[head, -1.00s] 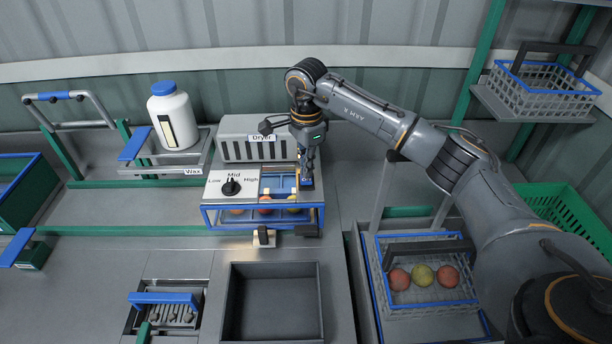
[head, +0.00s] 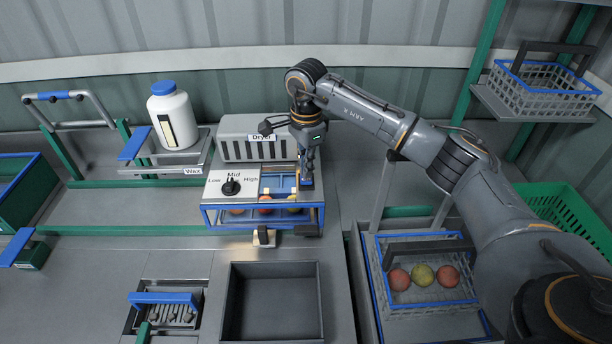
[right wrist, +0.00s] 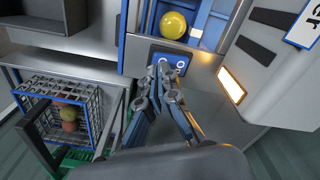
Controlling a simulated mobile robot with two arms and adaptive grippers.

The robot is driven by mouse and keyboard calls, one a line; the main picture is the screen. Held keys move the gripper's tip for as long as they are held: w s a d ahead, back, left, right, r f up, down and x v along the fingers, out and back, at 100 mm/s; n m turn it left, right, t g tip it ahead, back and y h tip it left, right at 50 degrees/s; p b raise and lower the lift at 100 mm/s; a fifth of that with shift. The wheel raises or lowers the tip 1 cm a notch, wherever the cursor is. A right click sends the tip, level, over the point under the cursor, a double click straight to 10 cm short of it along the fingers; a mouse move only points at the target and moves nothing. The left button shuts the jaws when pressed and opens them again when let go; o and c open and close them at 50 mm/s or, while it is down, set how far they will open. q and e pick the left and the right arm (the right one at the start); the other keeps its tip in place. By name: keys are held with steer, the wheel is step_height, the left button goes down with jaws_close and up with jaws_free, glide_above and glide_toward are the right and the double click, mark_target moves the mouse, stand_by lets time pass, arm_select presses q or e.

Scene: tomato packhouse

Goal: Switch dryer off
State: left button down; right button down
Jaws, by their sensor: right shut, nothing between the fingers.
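The dryer (head: 255,150) is a grey slotted box with a "Dryer" label, standing at the back of the bench. At its front is a white dial panel (head: 215,188) marked Low, Mid and High, with its black knob (head: 231,187) at Mid. A dark blue switch plate (right wrist: 169,60) with white marks shows in the right wrist view. My right gripper (head: 306,178) is shut and empty, pointing down at this plate. In the right wrist view its fingertips (right wrist: 163,72) overlap the plate's lower edge; contact cannot be told. My left gripper is out of view.
Several fruits sit under the dial panel in a blue frame. A lit strip (right wrist: 232,86) glows beside the plate. An empty dark tray (head: 273,266) stands in front. A wire basket (head: 440,312) with fruit is at right, a white wax bottle (head: 172,117) at left.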

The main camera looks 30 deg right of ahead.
mark_target(306, 180)
steer(key=shift+f+b, duration=0.7)
steer(key=shift+f, duration=0.4)
steer(key=shift+r, duration=0.1)
steer(key=shift+r+p, duration=0.7)
steer(key=shift+r, duration=0.35)
steer(key=shift+r+p, duration=1.3)
steer(key=shift+r, duration=1.15)
steer(key=shift+f, duration=0.15)
